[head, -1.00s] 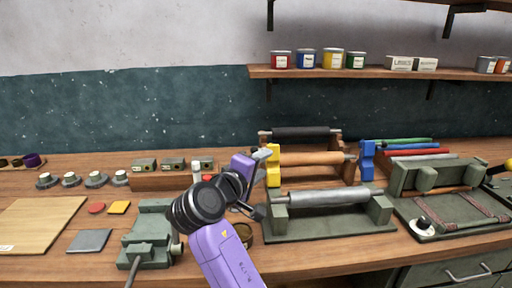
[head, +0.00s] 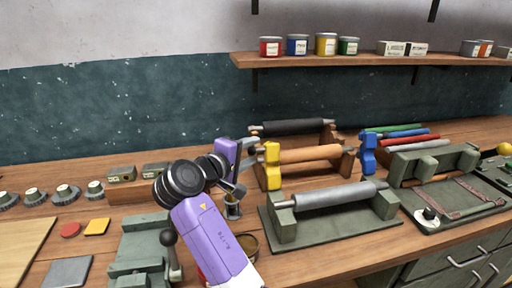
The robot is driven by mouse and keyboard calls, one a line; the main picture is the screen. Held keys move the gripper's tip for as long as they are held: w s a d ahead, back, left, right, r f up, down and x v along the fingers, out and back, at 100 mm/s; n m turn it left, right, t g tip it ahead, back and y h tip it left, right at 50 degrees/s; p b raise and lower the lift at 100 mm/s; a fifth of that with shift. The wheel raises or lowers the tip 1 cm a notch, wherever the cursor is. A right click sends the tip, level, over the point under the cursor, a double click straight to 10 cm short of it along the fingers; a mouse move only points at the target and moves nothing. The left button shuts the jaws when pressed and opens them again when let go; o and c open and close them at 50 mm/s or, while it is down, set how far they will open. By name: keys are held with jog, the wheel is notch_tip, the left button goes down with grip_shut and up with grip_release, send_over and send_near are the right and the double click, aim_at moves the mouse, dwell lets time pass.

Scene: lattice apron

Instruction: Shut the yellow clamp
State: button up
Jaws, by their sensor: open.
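The yellow clamp (head: 272,165) stands upright at the left end of the roller stand that carries an orange-brown roller (head: 308,154). I cannot tell from this view how far its jaw stands open. My gripper (head: 246,166) is just left of the yellow clamp, with its fingers apart and nothing seen between them. My purple arm comes up from the bottom middle and hides part of the bench. A blue clamp (head: 368,155) stands farther right, at the left end of the coloured rods.
A grey roller (head: 335,196) on a green stand (head: 290,233) lies in front of the yellow clamp. A black roller (head: 293,127) is behind it. A green vise (head: 140,250) is at the front left. A small metal cup (head: 232,207) stands below my gripper. A shelf (head: 400,61) with cans runs above.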

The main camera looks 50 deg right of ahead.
jog(key=shift+x, duration=2.05)
